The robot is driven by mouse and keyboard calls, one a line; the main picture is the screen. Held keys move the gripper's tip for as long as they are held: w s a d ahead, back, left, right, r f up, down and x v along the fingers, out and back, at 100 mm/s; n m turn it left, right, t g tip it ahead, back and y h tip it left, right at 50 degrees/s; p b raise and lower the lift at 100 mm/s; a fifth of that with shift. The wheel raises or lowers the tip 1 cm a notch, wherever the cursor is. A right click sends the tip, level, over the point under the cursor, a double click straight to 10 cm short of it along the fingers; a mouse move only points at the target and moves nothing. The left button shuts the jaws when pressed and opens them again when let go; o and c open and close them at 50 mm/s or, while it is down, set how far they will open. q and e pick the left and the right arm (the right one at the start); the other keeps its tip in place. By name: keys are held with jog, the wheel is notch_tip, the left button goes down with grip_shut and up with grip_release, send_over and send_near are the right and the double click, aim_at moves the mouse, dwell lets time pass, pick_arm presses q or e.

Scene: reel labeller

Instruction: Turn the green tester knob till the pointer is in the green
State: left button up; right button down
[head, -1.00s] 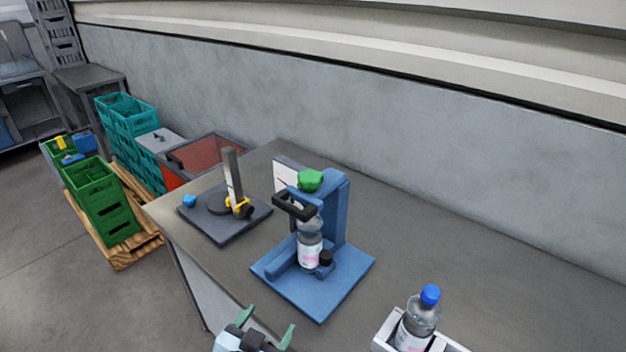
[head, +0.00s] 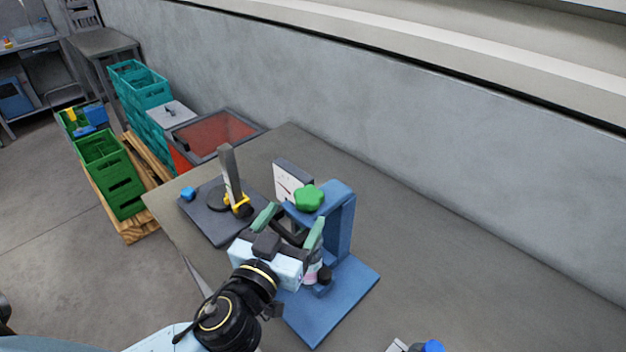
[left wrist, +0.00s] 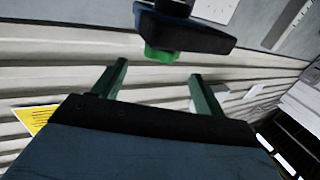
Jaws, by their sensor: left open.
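The green knob (head: 309,198) sits on top of the blue tester stand (head: 340,225). It also shows in the left wrist view (left wrist: 165,56), beyond and between the fingers. A white dial plate (head: 290,180) stands behind the knob; its pointer is too small to read. My left gripper (head: 289,226) is open, its green fingers just in front of and below the knob, apart from it by what I can tell. The gripper covers most of the bottle (head: 311,272) in the stand and part of the black clamp. My right gripper is not in view.
A dark base plate with a grey post (head: 231,175) and yellow clip stands left of the tester. A blue-capped bottle (head: 432,346) is at the bottom edge. The table (head: 440,260) is clear to the right. Crates (head: 110,170) stand at left.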

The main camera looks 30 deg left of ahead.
aim_at(312, 188)
pick_arm(q)
jog(key=w, duration=0.3)
jog(key=w+p, duration=0.1)
jog(key=w, duration=0.1)
jog(key=w+p, duration=0.1)
jog(key=w, duration=0.2)
jog(key=shift+w+a, duration=0.3)
jog(key=shift+w, duration=0.4)
jog(key=c, duration=1)
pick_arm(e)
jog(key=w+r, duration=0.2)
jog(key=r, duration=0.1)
